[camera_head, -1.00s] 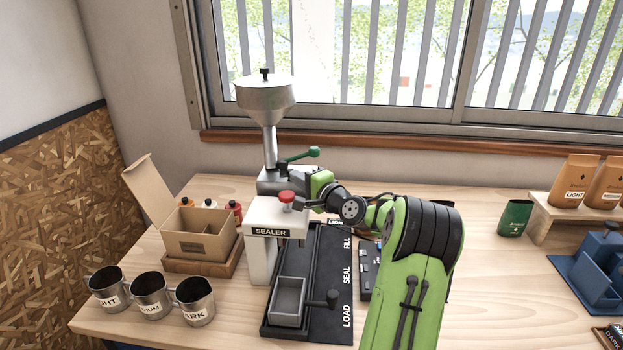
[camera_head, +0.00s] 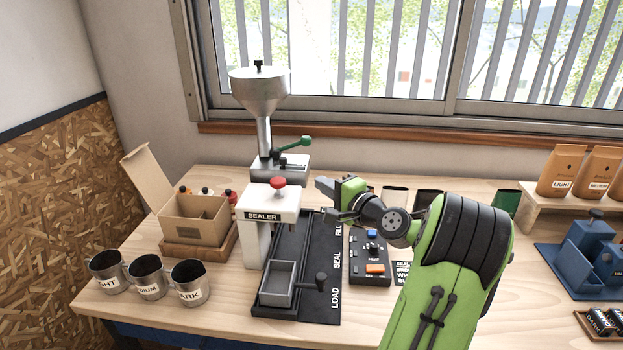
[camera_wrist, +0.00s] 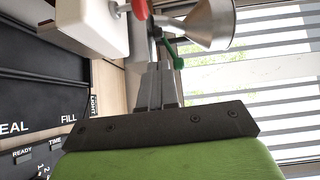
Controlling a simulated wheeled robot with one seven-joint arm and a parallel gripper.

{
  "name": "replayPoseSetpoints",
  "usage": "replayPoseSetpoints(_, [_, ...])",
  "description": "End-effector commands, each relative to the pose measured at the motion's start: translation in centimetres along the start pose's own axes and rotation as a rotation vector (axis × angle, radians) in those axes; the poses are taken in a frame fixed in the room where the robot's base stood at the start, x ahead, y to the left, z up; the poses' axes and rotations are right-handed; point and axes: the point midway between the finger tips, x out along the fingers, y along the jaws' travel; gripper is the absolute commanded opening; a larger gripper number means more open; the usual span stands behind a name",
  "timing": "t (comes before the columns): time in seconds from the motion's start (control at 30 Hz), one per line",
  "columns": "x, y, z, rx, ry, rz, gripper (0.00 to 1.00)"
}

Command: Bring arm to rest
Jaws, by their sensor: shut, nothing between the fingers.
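My gripper (camera_head: 322,199) is in the air to the right of the white sealer (camera_head: 270,213) with its red knob. Its fingers point left, over the far part of the black track marked LOAD, SEAL and FILL (camera_head: 325,290). The fingers (camera_wrist: 157,85) are together in the wrist view, with nothing held. My green and black arm reaches in from the lower right. The sealer's white head also shows at the upper left of the wrist view (camera_wrist: 88,22).
A metal hopper with a green lever (camera_head: 260,90) stands behind the sealer. A grey tray (camera_head: 277,284) sits at LOAD. A control box (camera_head: 370,262) lies beside the track. An open cardboard box (camera_head: 195,222) and labelled metal cups (camera_head: 188,283) are left. Pouches (camera_head: 562,172) stand right.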

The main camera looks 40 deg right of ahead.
Motion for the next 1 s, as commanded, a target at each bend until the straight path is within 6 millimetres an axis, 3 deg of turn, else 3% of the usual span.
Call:
replayPoseSetpoints(0.37, [-0.6,0.0,0.2,-0.002,-0.004,0.001,0.00])
replayPoseSetpoints(0.43, [-0.1,-0.1,1.4,-0.031,-0.030,0.024,0.00])
replayPoseSetpoints(0.47, [0.4,-0.2,2.6,-0.059,-0.052,0.046,0.00])
replayPoseSetpoints(0.53, [1.6,-0.3,7.1,-0.171,-0.140,0.132,0.00])
replayPoseSetpoints(0.6, [2.1,-0.1,13.2,-0.344,-0.260,0.251,0.00])
replayPoseSetpoints(0.67, [1.3,0.2,18.6,-0.520,-0.369,0.358,0.00])
replayPoseSetpoints(0.7, [0.1,0.4,21.9,-0.642,-0.440,0.424,0.00])
replayPoseSetpoints(0.8, [-4.9,0.6,28.1,-0.931,-0.588,0.558,0.00])
replayPoseSetpoints(0.9, [-11.4,0.5,31.6,-1.175,-0.702,0.648,0.00])
replayPoseSetpoints(1.0, [-17.8,0.7,32.5,-1.344,-0.790,0.701,0.00])
